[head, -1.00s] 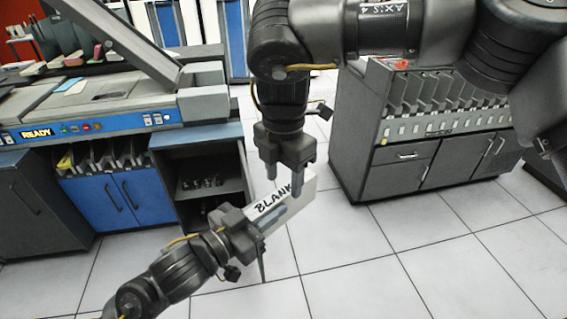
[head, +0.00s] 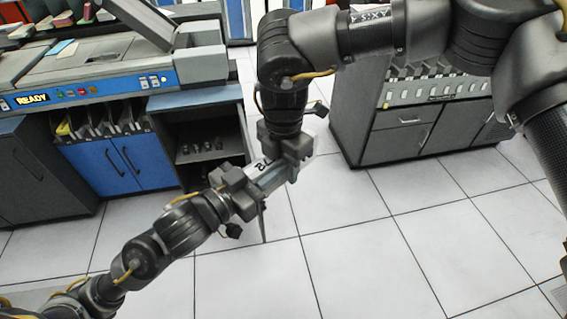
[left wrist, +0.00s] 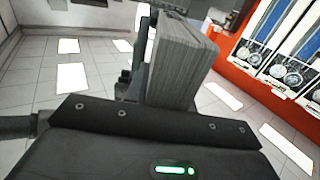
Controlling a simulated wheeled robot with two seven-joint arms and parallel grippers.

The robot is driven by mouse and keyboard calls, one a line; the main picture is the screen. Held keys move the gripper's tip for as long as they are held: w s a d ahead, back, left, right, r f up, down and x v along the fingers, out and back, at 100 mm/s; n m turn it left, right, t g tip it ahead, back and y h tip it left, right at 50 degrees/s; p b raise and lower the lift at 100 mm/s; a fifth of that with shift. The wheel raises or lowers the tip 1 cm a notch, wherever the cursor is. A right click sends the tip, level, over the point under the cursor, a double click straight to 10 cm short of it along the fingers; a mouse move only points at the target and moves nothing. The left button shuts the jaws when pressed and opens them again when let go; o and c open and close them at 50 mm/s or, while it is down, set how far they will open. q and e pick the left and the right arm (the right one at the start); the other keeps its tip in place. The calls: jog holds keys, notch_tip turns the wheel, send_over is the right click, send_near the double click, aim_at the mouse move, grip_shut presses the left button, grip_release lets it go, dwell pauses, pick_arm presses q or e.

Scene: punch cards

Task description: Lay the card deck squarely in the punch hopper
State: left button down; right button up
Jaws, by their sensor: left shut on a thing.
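The card deck (head: 257,165) is a pale block with black lettering, mostly covered by both grippers in the head view. In the left wrist view the deck (left wrist: 184,66) stands up as a thick grey stack of card edges. My left gripper (head: 274,179) is shut on the deck and holds it in the air above the floor. My right gripper (head: 290,158) comes down from above onto the deck's far side; whether its fingers grip the deck is hidden. I cannot pick out the punch hopper for sure; a machine with a blue READY panel (head: 95,92) stands at the left.
Below the machine are a blue cabinet (head: 122,160) and an open dark shelf (head: 212,143) holding small dark items. A grey cabinet with card slots (head: 408,128) stands at the right. The tiled floor (head: 370,250) in front is clear.

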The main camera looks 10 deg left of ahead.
grip_shut()
pick_arm(q)
jog(key=c, duration=1.1)
grip_release()
